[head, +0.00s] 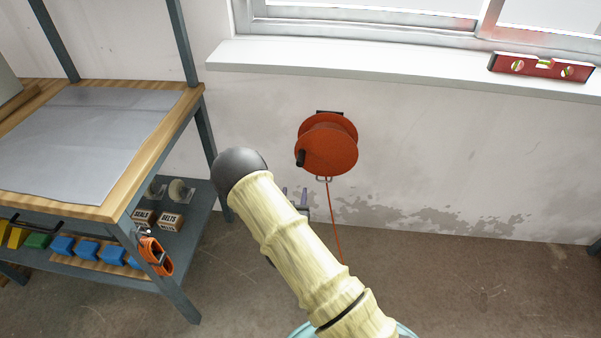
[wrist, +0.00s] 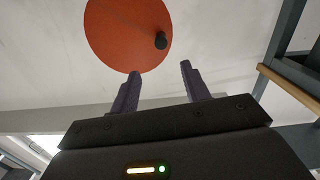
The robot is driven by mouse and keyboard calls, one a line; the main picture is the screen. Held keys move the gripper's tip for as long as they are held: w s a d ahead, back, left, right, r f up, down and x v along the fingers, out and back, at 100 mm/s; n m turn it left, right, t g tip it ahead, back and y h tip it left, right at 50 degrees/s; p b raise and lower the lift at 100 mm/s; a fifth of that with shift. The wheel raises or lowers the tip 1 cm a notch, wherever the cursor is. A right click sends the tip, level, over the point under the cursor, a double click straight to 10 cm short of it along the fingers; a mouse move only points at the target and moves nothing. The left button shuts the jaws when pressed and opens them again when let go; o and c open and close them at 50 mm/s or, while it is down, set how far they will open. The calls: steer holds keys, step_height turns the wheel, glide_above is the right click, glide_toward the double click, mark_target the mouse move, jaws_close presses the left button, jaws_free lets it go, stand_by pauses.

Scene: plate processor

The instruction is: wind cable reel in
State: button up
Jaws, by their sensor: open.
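The orange-red cable reel (head: 333,150) is mounted on the wall below the window sill. Its dark crank knob (head: 300,158) sits at the lower left of the reel face in the head view. An orange cable (head: 335,220) hangs from the reel towards the floor. In the wrist view the reel (wrist: 122,35) is ahead of the fingers, with the knob (wrist: 161,41) on its right part. My gripper (wrist: 160,80) is open and empty, its two fingers apart. In the head view my gripper (head: 295,193) shows partly behind my arm, below and left of the reel.
A workbench (head: 120,200) with a grey top stands at the left, with small boxes (head: 170,221) and blue bins on its lower shelf. A red spirit level (head: 541,67) lies on the window sill (head: 400,77). The floor right of the cable is clear.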

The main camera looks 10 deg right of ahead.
mark_target(299, 165)
steer(key=shift+s+a+f+t, duration=0.1)
steer(key=shift+f+t, duration=0.2)
steer(key=shift+f, duration=0.1)
steer(key=b+x, duration=0.2)
steer(key=x, duration=1.5)
jaws_close()
